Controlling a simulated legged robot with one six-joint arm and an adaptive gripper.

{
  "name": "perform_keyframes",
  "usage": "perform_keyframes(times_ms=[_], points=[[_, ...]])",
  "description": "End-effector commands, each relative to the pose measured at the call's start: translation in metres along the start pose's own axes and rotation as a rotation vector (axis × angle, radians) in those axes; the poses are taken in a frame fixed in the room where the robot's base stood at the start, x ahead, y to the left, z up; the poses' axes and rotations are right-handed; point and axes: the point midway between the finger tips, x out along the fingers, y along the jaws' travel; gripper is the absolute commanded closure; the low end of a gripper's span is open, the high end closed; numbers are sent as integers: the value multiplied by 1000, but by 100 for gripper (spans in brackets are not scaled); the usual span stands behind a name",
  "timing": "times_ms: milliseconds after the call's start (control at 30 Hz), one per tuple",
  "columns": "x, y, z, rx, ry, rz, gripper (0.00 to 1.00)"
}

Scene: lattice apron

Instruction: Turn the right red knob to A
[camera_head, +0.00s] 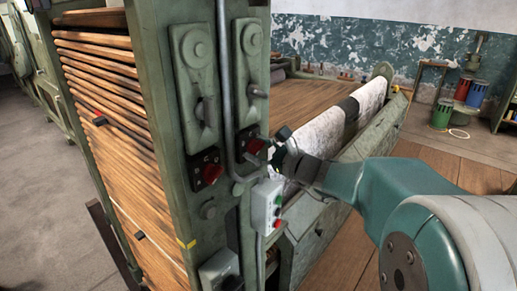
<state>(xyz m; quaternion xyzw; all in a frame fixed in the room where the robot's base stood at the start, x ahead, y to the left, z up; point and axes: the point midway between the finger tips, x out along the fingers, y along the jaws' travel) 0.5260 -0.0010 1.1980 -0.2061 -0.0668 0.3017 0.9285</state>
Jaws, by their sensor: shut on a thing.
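The right red knob (254,146) sits on a small dark plate on the green machine post (254,60), a little above the grey button box. My gripper (271,150) reaches in from the right and is shut on this knob, covering its right side. The knob's pointer and any letter marks are too small to read. The left red knob (211,173) sits on a similar dark plate on the left post (190,110), apart from my gripper.
A grey control box (267,206) with a green and a red button hangs just below my gripper. A vertical grey pipe (225,75) runs between the posts. A white cloth roll (335,125) lies behind my gripper. Coloured buckets (470,92) stand far right.

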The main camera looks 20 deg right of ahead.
Motion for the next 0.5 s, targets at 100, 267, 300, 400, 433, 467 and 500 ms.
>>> perform_keyframes(times_ms=[100,267,300,400,433,467,500], points=[[0,0,0,-21,-1,-1,85],[0,0,0,-91,-1,-1,85],[0,0,0,-99,-1,-1,85],[0,0,0,-104,-1,-1,85],[0,0,0,-103,-1,-1,85],[0,-1,0,-104,-1,-1,85],[0,-1,0,-104,-1,-1,85]])
